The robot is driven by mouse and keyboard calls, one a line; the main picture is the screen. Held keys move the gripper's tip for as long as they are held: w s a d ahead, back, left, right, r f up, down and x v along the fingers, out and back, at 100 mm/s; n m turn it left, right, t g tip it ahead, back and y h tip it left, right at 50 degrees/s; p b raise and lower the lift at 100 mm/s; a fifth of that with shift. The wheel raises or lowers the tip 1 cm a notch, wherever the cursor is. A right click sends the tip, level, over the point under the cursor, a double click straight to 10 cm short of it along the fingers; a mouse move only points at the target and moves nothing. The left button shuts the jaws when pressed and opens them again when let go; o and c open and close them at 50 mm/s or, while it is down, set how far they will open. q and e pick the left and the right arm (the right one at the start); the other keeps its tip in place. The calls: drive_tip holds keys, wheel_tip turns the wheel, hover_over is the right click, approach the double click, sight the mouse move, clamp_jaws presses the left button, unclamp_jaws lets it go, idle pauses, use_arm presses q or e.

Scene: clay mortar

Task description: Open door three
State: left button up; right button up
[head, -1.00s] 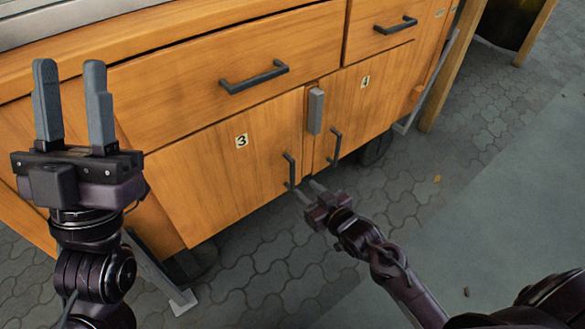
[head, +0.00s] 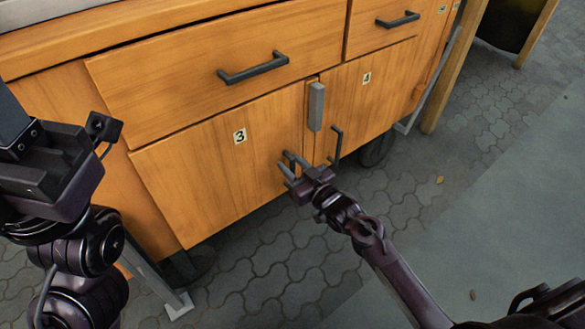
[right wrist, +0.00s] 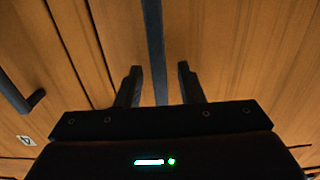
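Door three (head: 215,175) is a wooden cabinet door with a "3" label (head: 240,136); it looks closed. Its dark bar handle is near its right edge, partly covered by my right gripper (head: 286,168) in the head view. In the right wrist view the handle (right wrist: 154,45) runs between the two fingers of my right gripper (right wrist: 158,84), with a gap on both sides. That gripper is open around the handle. My left gripper (head: 12,120) is at the left edge of the head view, away from the door, with its fingers largely cut off.
Door four (head: 372,95) with its own dark handle (head: 336,146) is just right of door three. A grey latch block (head: 316,107) sits between the doors at the top. A drawer with a handle (head: 253,68) is above. Paved floor (head: 270,265) lies open in front.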

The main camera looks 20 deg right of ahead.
clamp_jaws()
idle(0.4)
